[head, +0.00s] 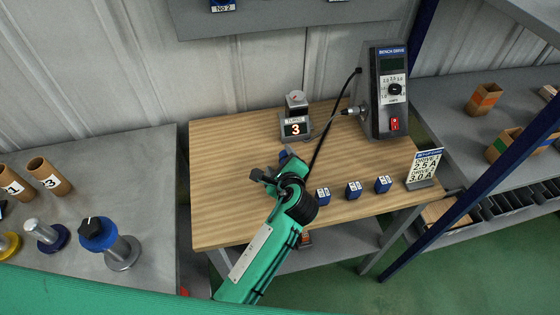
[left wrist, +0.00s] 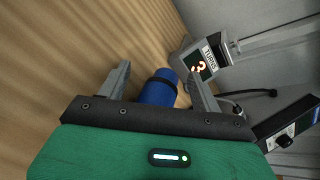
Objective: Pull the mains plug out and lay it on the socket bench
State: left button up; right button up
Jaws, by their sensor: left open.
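My left gripper (head: 273,167) is open over the wooden bench top (head: 228,150); the fingers also show in the left wrist view (left wrist: 158,70). Between and just beyond them is a blue cylinder (left wrist: 157,92) with a black band; in the head view only a bit of blue (head: 285,154) shows past the gripper. I cannot tell whether this is the mains plug, or whether the fingers touch it. A black cable (head: 325,133) runs from the bench drive (head: 388,90) down behind my left arm, its lower end hidden. A silver connector (head: 353,111) sits at the drive's left side.
A turns counter (head: 295,129) reading 3 stands behind the gripper. Small blue labelled blocks (head: 353,188) and a sign card (head: 425,167) stand along the bench's right front. A grey table (head: 130,170) with spools and tubes is at left. The bench's left part is clear.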

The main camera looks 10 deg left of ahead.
pick_arm(q)
jog(key=shift+s, duration=0.1)
jog(key=shift+s+r+p, duration=0.1)
jog(key=shift+s+p, duration=0.1)
jog(key=shift+p, duration=0.15)
jog(key=p+v, duration=0.8)
jog(key=v, duration=0.5)
jog(key=shift+p, duration=0.35)
jog(key=shift+d, duration=0.1)
jog(key=shift+s, duration=0.1)
